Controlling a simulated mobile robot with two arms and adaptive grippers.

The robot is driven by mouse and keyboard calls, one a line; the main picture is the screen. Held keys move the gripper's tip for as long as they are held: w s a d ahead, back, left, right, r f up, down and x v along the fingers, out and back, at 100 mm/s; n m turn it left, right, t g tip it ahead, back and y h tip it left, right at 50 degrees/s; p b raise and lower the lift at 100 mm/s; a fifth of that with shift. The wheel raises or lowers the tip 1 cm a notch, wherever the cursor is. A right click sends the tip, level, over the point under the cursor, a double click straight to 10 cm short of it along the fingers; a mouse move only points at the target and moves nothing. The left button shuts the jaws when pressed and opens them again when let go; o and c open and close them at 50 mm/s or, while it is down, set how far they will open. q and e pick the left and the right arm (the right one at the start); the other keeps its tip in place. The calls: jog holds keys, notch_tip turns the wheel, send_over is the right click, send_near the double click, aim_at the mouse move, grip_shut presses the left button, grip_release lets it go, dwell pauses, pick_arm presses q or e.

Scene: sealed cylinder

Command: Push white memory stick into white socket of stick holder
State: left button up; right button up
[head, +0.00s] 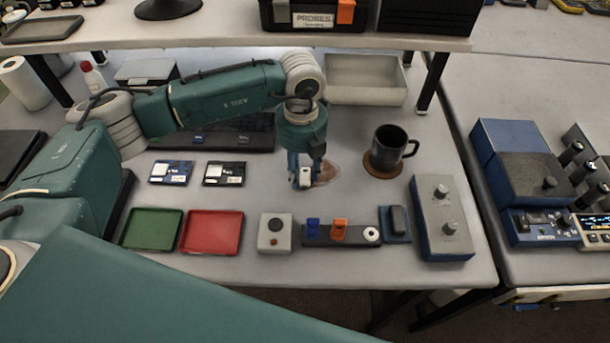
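The dark stick holder (356,243) lies near the table's front edge. A blue stick (313,228) and an orange stick (339,228) stand in it. Its white socket (372,234) is at the right end, a white ring with a dark centre and no stick in it. My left gripper (304,184) points down over the table behind the holder. It is shut on a small white block, which looks like the white memory stick (306,176). The stick's lower end is too small to make out. My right gripper is not in view.
A grey button box (275,234) is left of the holder; a dark blue block (395,224) and a knobbed box (441,218) are right. A dark mug (388,148) stands on a coaster behind. Green (152,229) and red (212,232) trays lie left. A shelf (230,28) spans the back.

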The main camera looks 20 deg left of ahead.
aim_at(302, 175)
pick_arm(q)
jog(key=c, duration=0.3)
jog(key=shift+r, duration=0.1)
jog(key=shift+r, duration=0.55)
notch_tip(302, 175, up, 19)
jog(key=b, duration=0.4)
jog(key=shift+f, duration=0.15)
